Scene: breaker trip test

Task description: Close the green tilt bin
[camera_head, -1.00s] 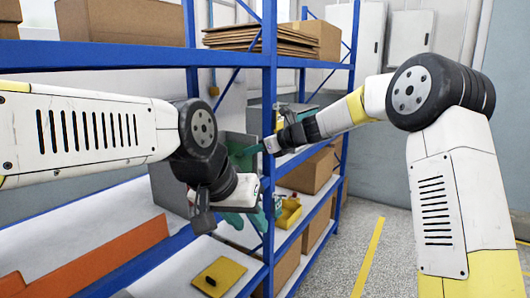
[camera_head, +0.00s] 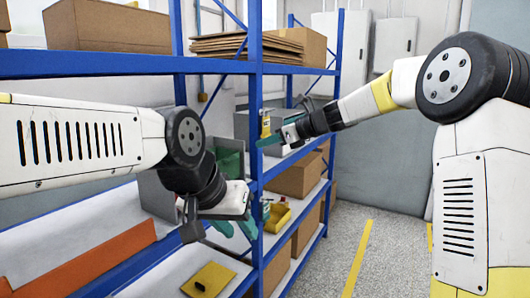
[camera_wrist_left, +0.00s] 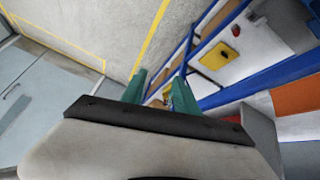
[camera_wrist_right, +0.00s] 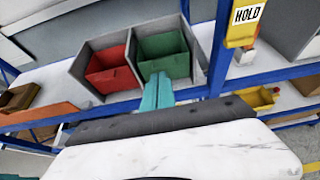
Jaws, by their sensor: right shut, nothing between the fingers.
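The green tilt bin (camera_wrist_right: 165,57) sits in the right cell of a grey two-cell housing (camera_wrist_right: 82,62) in the right wrist view. Its open top and inside show, so it looks tilted out. In the head view the green bin (camera_head: 229,160) is partly hidden behind my left wrist. My right gripper (camera_wrist_right: 158,92) is shut and empty, its teal fingers together just in front of the green bin's lower part; contact cannot be told. It also shows in the head view (camera_head: 268,141). My left gripper (camera_head: 236,229) is open and empty, lower, near the shelf upright; its fingers are apart in the left wrist view (camera_wrist_left: 158,88).
A red bin (camera_wrist_right: 113,75) sits in the housing's left cell. A blue shelf upright (camera_head: 256,110) stands close to both grippers. A yellow HOLD sign (camera_wrist_right: 243,20) hangs right of the housing. A yellow bin (camera_head: 277,217) and yellow plate (camera_head: 209,279) lie lower. The floor at right is clear.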

